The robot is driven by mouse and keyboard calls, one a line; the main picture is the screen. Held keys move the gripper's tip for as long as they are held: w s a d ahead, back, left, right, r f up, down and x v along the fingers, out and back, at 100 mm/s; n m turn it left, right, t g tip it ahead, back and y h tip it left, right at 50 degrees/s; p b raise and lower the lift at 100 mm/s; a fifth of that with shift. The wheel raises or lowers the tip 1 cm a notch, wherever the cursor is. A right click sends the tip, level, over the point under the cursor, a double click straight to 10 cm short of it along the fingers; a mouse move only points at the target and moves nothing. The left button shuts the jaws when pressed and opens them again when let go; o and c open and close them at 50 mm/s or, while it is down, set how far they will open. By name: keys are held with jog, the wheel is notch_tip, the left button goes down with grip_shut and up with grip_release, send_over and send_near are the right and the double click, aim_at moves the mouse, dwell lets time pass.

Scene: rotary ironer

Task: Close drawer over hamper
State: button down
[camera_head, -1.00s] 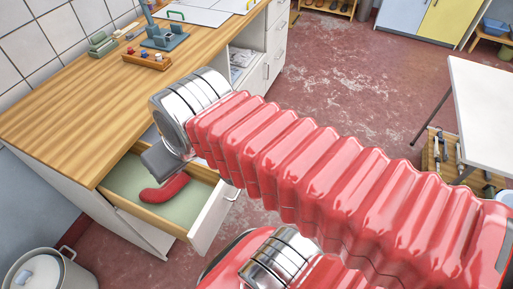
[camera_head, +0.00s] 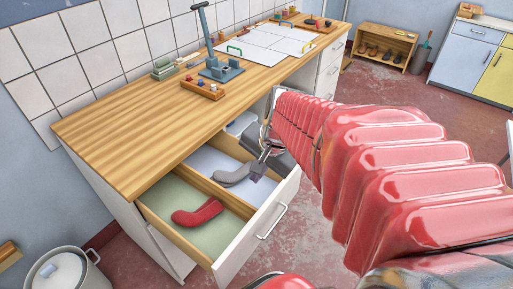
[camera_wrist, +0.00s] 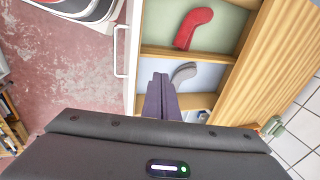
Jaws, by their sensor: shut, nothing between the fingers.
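The drawer (camera_head: 228,262) stands open under the wooden counter, its white front with a bar handle (camera_head: 272,222) facing the aisle. It holds a red curved piece (camera_head: 198,213) in a green-lined compartment and a grey curved piece (camera_head: 231,176) in a pale blue one. The hamper (camera_head: 62,272), apparently the grey metal pot-like bin with a lid, stands on the floor at the lower left, beside the drawer's cabinet. My gripper (camera_head: 261,170) is shut and empty, over the drawer's far end near the front panel. In the wrist view its fingers (camera_wrist: 161,98) lie over the blue compartment.
The counter (camera_head: 140,130) carries a blue-grey stand (camera_head: 220,68), a small wooden tray (camera_head: 203,90) and a white board (camera_head: 268,42). A shoe rack (camera_head: 384,45) and cabinets (camera_head: 470,55) are at the back. The red floor between is open.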

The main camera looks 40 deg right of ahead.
jog(key=s+d+f+m, duration=0.3)
jog(key=d+f+m, duration=0.3)
jog(key=d+m, duration=0.3)
jog(key=s+d+f+m+y, duration=0.1)
jog(key=s+d+f+m, duration=0.2)
jog(key=d+f+m, duration=0.4)
jog(key=d+m, duration=0.2)
jog(key=d, duration=0.2)
jog(key=shift+s+d, duration=0.15)
jog(key=shift+s, duration=0.05)
jog(key=shift+f, duration=0.15)
jog(key=w+a+f, duration=0.2)
jog(key=w+f, duration=0.5)
jog(key=f, duration=0.2)
jog(key=shift+w+a, duration=0.15)
jog(key=shift+a, duration=0.2)
